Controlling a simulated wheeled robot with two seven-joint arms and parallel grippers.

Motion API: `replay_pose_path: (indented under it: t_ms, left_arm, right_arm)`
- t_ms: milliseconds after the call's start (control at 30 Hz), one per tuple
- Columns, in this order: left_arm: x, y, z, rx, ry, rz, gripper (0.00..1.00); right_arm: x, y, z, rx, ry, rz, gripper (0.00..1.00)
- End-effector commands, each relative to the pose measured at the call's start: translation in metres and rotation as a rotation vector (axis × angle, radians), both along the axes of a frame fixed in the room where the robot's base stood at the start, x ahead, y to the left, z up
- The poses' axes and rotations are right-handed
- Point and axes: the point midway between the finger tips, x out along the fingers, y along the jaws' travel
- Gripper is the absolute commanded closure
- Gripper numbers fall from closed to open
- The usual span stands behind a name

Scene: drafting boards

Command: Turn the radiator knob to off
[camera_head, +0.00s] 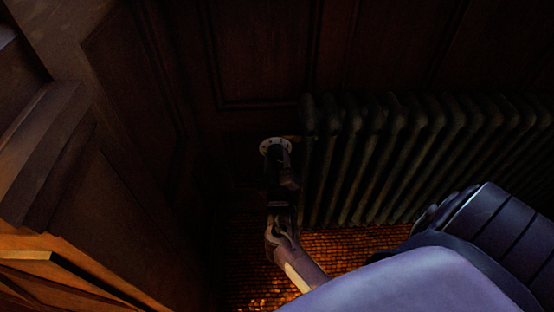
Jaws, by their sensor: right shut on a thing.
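The radiator knob (275,146) shows as a pale round dial at the left end of the dark ribbed radiator (385,160), low by the panelled wall. My right gripper (281,172) reaches up to it from below and is shut on the knob. The fingers and the lower part of the knob are dark, so the exact grip is hard to see. Any marks on the dial are too small to read. My left gripper is not in view.
A wooden cabinet or panelled side (110,200) stands close on the left. Dark wall panelling (265,50) rises behind the radiator. The floor (345,250) below shows a warm, lit woven pattern. My right arm fills the lower right.

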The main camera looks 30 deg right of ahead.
Motion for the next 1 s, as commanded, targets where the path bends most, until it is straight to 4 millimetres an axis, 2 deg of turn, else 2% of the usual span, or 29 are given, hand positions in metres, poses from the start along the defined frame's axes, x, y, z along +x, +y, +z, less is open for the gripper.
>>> replay_pose_path:
  t_ms: [533,567,700,1000]
  left_arm:
    - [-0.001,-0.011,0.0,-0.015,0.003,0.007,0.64]
    - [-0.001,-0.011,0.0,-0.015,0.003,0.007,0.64]
    - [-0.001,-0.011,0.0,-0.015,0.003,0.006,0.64]
    - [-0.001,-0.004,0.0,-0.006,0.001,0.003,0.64]
  right_arm:
    - [0.0,0.001,-0.002,0.025,-0.01,0.001,0.78]
    - [0.0,0.001,-0.002,0.025,-0.01,0.001,0.53]
    - [0.0,0.001,-0.001,0.023,-0.01,0.001,0.34]
    - [0.0,0.0,0.0,0.021,-0.012,0.0,0.34]
